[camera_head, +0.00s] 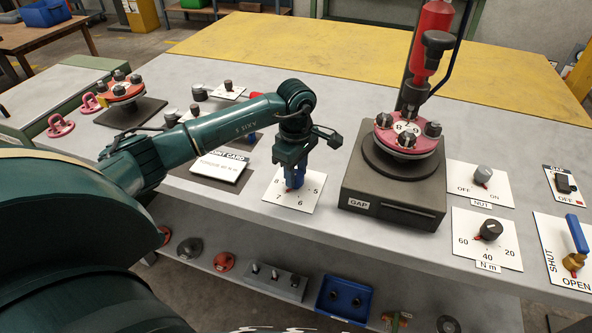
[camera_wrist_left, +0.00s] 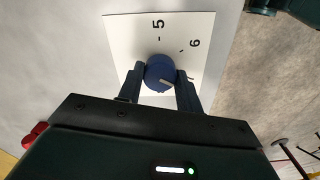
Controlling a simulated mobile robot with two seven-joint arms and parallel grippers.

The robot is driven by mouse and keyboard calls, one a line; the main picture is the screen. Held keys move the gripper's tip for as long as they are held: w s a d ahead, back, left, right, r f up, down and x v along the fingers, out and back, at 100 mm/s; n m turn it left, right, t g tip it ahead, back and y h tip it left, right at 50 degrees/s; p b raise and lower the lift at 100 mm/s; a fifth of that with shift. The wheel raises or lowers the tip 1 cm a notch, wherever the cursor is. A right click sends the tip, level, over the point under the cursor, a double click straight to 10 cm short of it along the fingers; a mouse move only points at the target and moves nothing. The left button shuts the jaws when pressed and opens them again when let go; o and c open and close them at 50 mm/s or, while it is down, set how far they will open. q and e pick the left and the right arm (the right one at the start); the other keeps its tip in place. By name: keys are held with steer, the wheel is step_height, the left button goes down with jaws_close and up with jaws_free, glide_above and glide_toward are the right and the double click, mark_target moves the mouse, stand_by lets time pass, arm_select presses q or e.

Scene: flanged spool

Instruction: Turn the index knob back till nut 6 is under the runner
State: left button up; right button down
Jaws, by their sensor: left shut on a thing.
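The blue index knob (camera_head: 296,181) sits on a white dial card (camera_head: 305,198) numbered 5 to 8. My left gripper (camera_wrist_left: 160,88) is shut on it, one finger on each side; the wrist view shows the knob (camera_wrist_left: 160,70) between them. Its pointer mark is past the 6, toward the 7 in the head view. The pink-red spool flange (camera_head: 415,147) with dark nuts stands on the grey box marked GAP (camera_head: 392,194); 8 and 9 show on its face. The red runner (camera_head: 432,32) hangs over its back part. The nut under the runner is hidden. My right gripper is out of view.
Right of the box are the NUT switch (camera_head: 483,174), the N m knob (camera_head: 491,229) and a blue-handled lever (camera_head: 577,234). A card (camera_head: 219,170) lies left of the dial. Another spool flange (camera_head: 121,91) stands at the back left. A lower shelf holds several parts.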

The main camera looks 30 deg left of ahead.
arm_select(q)
steer(key=shift+c, duration=0.7)
steer(key=shift+n, duration=0.3)
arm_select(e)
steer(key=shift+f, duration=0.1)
arm_select(q)
steer(key=n+b, duration=0.1)
steer(key=n, duration=0.2)
steer(key=shift+n, duration=0.3)
steer(key=n, duration=0.2)
steer(key=shift+n, duration=0.3)
steer(key=n+b, duration=0.1)
steer(key=n, duration=0.3)
steer(key=shift+n, duration=0.4)
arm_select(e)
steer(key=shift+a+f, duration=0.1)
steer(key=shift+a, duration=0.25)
arm_select(q)
steer(key=o, duration=1)
